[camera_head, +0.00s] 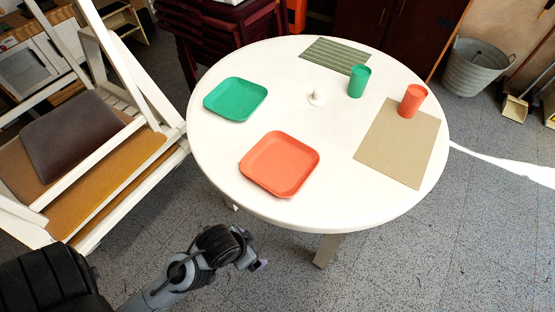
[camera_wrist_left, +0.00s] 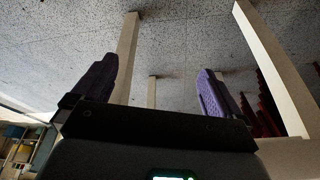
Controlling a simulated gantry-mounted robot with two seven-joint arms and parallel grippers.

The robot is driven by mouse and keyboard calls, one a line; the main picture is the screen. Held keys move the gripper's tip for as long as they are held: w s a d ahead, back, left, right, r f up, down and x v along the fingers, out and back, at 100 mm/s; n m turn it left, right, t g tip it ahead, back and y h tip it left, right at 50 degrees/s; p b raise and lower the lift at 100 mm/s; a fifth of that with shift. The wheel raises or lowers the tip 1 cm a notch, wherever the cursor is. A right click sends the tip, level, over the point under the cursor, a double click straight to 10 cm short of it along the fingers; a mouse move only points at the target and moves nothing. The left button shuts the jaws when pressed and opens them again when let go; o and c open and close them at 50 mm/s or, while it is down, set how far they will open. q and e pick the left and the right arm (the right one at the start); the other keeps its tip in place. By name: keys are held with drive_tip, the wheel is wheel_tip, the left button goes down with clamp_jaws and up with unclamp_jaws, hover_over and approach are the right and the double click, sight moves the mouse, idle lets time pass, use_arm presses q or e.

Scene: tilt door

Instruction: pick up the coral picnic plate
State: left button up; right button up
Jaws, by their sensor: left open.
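The coral picnic plate (camera_head: 280,163) is a square plate with rounded corners. It lies flat near the front edge of the round white table (camera_head: 215,160) in the head view. My left gripper (camera_head: 257,264) is in front of the table and apart from the plate, nearer to the camera. In the left wrist view my left gripper (camera_wrist_left: 152,85) has its two purple fingers spread wide with nothing between them. That view shows the speckled floor and table legs, and the plate is not in it. My right gripper is in neither view.
A white-framed chair (camera_head: 85,150) stands left. A metal bucket (camera_head: 476,68) stands back right.

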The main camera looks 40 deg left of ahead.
use_arm(q)
drive_tip(key=c, duration=1.2)
drive_tip(key=shift+c, duration=0.2)
